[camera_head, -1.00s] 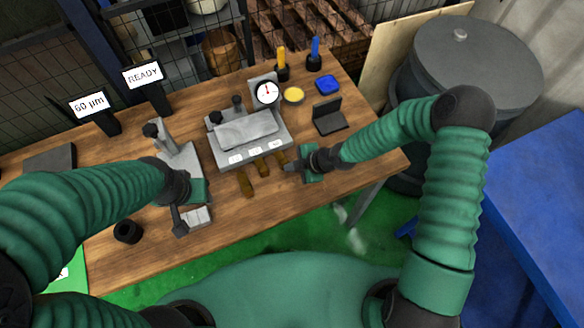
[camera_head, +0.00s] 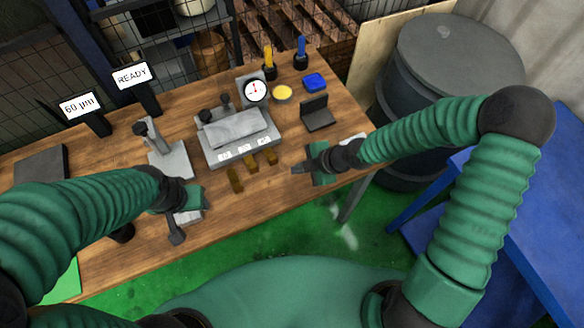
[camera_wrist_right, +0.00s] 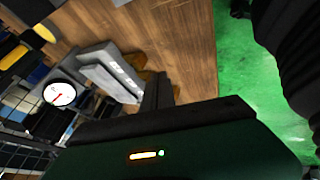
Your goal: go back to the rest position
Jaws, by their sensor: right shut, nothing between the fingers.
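My left gripper (camera_head: 175,235) hangs at the bench's front edge, in front of a grey stand (camera_head: 168,155). Its dark fingers point down, and I cannot tell whether they are apart. A pale block partly shows behind it.
The wooden bench (camera_head: 270,200) holds a dial gauge (camera_head: 256,90), a yellow dish (camera_head: 282,93), a blue box (camera_head: 315,82), a black open case (camera_head: 317,113) and signs reading READY (camera_head: 132,75) and 60 µm (camera_head: 80,106). A grey drum (camera_head: 450,65) and blue table (camera_head: 530,190) stand right.

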